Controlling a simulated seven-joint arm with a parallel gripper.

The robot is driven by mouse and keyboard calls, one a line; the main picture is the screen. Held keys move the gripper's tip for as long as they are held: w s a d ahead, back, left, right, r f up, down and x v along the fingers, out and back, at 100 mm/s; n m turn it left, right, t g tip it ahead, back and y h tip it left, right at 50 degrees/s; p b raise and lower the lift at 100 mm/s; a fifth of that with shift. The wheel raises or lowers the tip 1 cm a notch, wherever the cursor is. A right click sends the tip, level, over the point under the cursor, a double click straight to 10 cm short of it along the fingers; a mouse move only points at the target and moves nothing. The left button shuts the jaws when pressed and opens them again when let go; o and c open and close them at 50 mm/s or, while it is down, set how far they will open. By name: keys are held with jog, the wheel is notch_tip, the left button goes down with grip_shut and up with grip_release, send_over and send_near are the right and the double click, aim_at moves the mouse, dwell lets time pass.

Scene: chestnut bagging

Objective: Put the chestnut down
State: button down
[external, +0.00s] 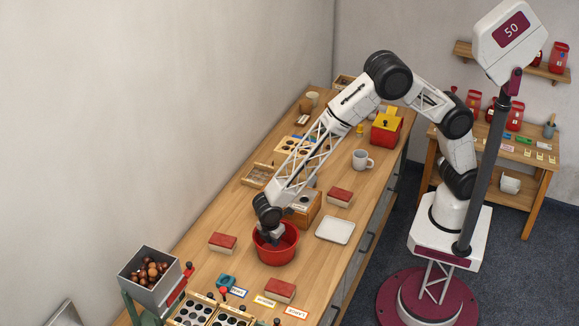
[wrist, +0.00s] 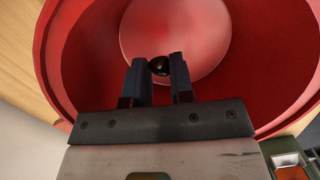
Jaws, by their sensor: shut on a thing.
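A dark, round chestnut (wrist: 160,67) sits between the fingertips of my gripper (wrist: 158,75) in the wrist view. The gripper is shut on it. In the external view my gripper (external: 271,239) points down into a red bowl (external: 276,259) on the workbench, and the chestnut is hidden there. The bowl's red inner wall (wrist: 75,65) and paler round floor (wrist: 190,25) fill much of the wrist view. I cannot tell whether the chestnut touches the bowl floor.
A grey hopper of chestnuts (external: 150,283) stands front left, beside trays with round wells (external: 192,310). Red-topped blocks (external: 223,242) lie either side of the bowl. A white tray (external: 335,230) and a mug (external: 361,160) are to its right. A wooden box (external: 305,213) stands just behind.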

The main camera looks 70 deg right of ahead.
jog(key=shift+f, duration=1.65)
jog(key=shift+f, duration=0.1)
jog(key=c, duration=1)
grip_release()
notch_tip(320, 180, up, 12)
jog(key=a, duration=0.1)
jog(key=shift+w+a, duration=0.2)
jog(key=shift+d, duration=0.1)
